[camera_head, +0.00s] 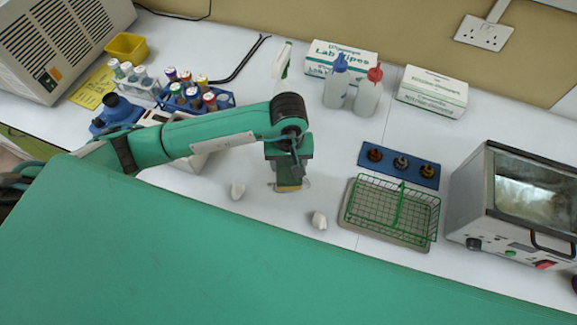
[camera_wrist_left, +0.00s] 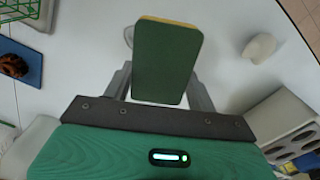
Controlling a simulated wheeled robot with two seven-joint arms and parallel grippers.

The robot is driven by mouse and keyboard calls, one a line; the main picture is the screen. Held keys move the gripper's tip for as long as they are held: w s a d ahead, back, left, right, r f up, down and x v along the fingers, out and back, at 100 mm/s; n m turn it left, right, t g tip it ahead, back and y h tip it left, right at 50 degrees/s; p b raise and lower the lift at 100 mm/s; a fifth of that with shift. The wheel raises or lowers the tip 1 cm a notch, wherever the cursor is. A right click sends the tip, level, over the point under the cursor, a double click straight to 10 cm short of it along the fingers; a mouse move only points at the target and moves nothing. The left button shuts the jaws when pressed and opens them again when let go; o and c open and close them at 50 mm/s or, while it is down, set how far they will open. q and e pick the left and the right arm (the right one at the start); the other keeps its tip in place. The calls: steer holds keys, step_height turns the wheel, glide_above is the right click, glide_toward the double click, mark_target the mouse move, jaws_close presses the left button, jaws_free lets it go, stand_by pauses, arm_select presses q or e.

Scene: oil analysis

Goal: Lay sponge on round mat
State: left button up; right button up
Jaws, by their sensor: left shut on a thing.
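The sponge (camera_wrist_left: 167,60) is a block with a dark green face and a yellow edge. My left gripper (camera_wrist_left: 160,84) is shut on it, one finger on each side. In the head view my left gripper (camera_head: 288,172) points down over the white bench, with a bit of the sponge (camera_head: 289,188) showing below it. I cannot tell whether the sponge touches the bench. A pale rounded edge (camera_wrist_left: 128,36) shows partly behind the sponge in the left wrist view; I cannot tell whether it is the round mat. No mat shows clearly. My right gripper is not in view.
Small white lumps (camera_head: 237,190) and (camera_head: 319,220) lie on either side of the gripper. A green wire basket (camera_head: 392,210), a blue holder (camera_head: 400,166) and an oven (camera_head: 515,205) stand at right. Bottles (camera_head: 338,85) and tube racks (camera_head: 195,97) stand behind and left.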

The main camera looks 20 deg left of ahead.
mark_target(289, 171)
arm_select(q)
step_height(289, 171, down, 4)
steer(key=shift+f+p, duration=0.15)
steer(key=shift+p, duration=0.45)
steer(key=shift+f, duration=0.1)
steer(key=shift+f, duration=0.2)
steer(key=o, duration=0.9)
steer(key=shift+r, duration=0.15)
